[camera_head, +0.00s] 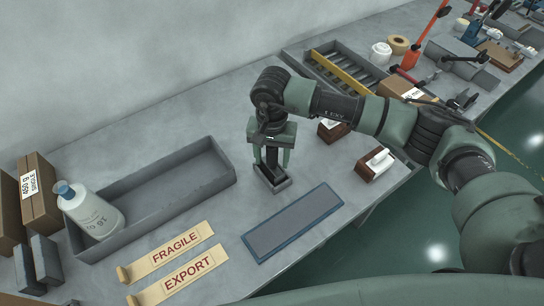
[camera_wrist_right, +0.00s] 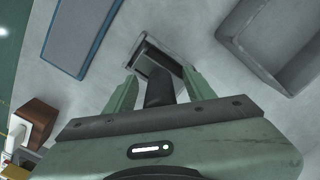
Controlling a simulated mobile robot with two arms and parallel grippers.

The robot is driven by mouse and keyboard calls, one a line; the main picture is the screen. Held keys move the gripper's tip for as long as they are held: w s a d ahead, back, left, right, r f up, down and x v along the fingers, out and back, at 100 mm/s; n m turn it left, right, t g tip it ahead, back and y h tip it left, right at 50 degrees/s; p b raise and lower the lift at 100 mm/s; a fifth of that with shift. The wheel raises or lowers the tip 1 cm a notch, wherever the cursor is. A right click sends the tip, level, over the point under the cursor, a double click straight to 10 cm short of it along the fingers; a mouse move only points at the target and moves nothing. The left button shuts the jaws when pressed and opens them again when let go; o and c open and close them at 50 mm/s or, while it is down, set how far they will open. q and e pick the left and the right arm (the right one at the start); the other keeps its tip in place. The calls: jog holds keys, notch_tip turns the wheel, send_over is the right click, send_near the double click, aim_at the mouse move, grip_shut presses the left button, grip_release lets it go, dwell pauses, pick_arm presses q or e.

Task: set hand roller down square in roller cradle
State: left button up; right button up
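The hand roller (camera_head: 271,156) is dark, with its handle standing up between the fingers of my right gripper (camera_head: 271,162). Its dark lower end sits inside the small grey roller cradle (camera_head: 276,188) on the table. In the right wrist view the roller handle (camera_wrist_right: 159,90) runs down to the cradle (camera_wrist_right: 139,44), whose pale rim shows round the dark roller end. My right gripper (camera_wrist_right: 160,78) is open, with a finger on each side of the handle and a gap beside it. How squarely the roller sits is partly hidden by the gripper. My left gripper is not in view.
A blue-edged mat (camera_head: 292,222) lies in front of the cradle. A long grey tray (camera_head: 168,202) with a white bottle (camera_head: 92,212) is at left. Two wooden blocks with white tops (camera_head: 333,128) (camera_head: 376,165) stand at right, under my arm. FRAGILE and EXPORT strips (camera_head: 172,251) lie in front.

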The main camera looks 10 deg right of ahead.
notch_tip(320, 180, up, 7)
jog(key=shift+f+b, duration=0.1)
jog(key=shift+b, duration=0.95)
jog(key=shift+r, duration=0.5)
jog(key=shift+s+f, duration=0.1)
